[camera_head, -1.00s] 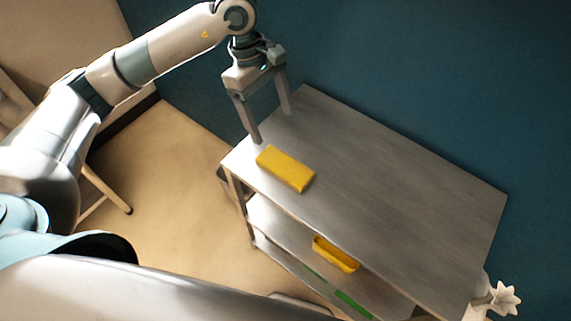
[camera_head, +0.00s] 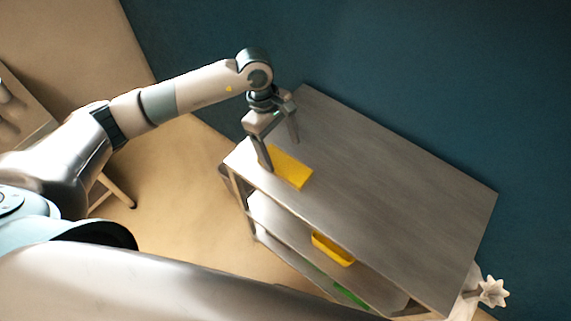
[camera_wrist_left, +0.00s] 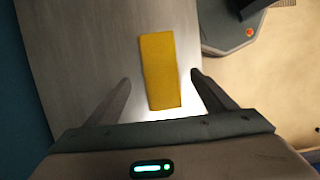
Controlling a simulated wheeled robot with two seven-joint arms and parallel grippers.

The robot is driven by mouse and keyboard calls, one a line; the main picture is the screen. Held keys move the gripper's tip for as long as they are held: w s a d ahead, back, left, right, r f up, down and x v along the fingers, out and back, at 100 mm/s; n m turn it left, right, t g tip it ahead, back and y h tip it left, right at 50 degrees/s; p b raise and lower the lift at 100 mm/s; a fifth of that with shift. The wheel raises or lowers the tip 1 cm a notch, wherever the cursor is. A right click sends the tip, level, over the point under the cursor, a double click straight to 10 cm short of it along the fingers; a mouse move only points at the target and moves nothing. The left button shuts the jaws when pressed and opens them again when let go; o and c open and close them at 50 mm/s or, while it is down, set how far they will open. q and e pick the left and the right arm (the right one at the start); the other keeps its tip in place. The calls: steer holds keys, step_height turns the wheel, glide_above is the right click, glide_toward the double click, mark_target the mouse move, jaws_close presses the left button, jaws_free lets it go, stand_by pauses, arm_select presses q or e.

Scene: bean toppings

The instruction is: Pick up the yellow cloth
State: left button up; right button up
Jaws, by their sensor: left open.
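The yellow cloth (camera_head: 291,168) is a flat folded rectangle lying on the metal table's top (camera_head: 385,205), near its left end. My left gripper (camera_head: 283,155) points down just above the table at the cloth's upper left end, and one finger hides part of the cloth. In the left wrist view the whole cloth (camera_wrist_left: 161,71) lies ahead of the left gripper (camera_wrist_left: 161,80), its near end between the two open fingers, apart from both. The left gripper is open and empty. My right gripper is not in view.
A yellow container (camera_head: 333,249) sits on the shelf below the tabletop, and a green item (camera_head: 350,295) is lower down. A pale flower-shaped object (camera_head: 492,292) stands by the table's right end. A blue wall (camera_head: 430,80) runs behind. Most of the tabletop is clear.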

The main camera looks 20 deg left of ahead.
mark_target(285, 163)
arm_select(q)
steer(key=shift+p+x, duration=0.85)
steer(key=shift+p, duration=0.2)
steer(key=shift+p+x, duration=0.6)
steer(key=shift+x, duration=0.4)
steer(key=shift+f, duration=0.75)
steer(key=shift+a, duration=0.1)
steer(key=shift+c, duration=0.7)
steer(key=c, duration=1)
